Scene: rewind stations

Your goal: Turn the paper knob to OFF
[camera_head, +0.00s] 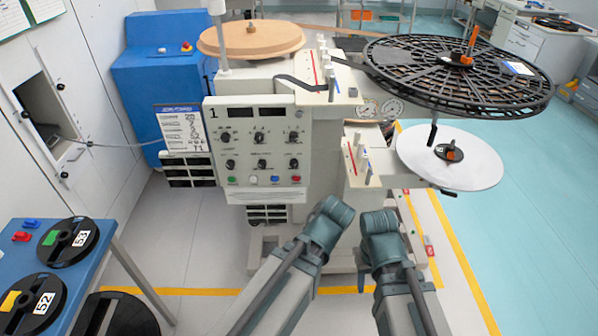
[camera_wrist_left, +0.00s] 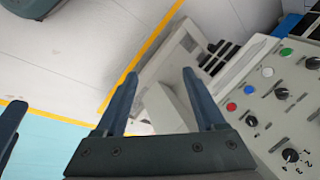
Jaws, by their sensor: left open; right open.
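The control panel (camera_head: 244,151), marked 1, faces me on the machine. It carries two rows of black knobs; upper ones include a right knob (camera_head: 293,137), lower ones a middle knob (camera_head: 262,164). Their labels are too small to read, so I cannot tell which is the paper knob or its setting. In the left wrist view, a knob with numbers (camera_wrist_left: 291,155) and several others lie right of my left gripper (camera_wrist_left: 160,75). That gripper is open and empty, apart from the panel. My right gripper (camera_head: 362,268) is partly hidden by its arm, below and right of the panel.
Green, white, blue and red buttons (camera_head: 295,179) line the panel's lower edge. A black slotted reel (camera_head: 400,65) and white disc (camera_head: 420,160) stand right. A blue table (camera_head: 100,262) with numbered reels is at lower left. Floor in front of the machine is clear.

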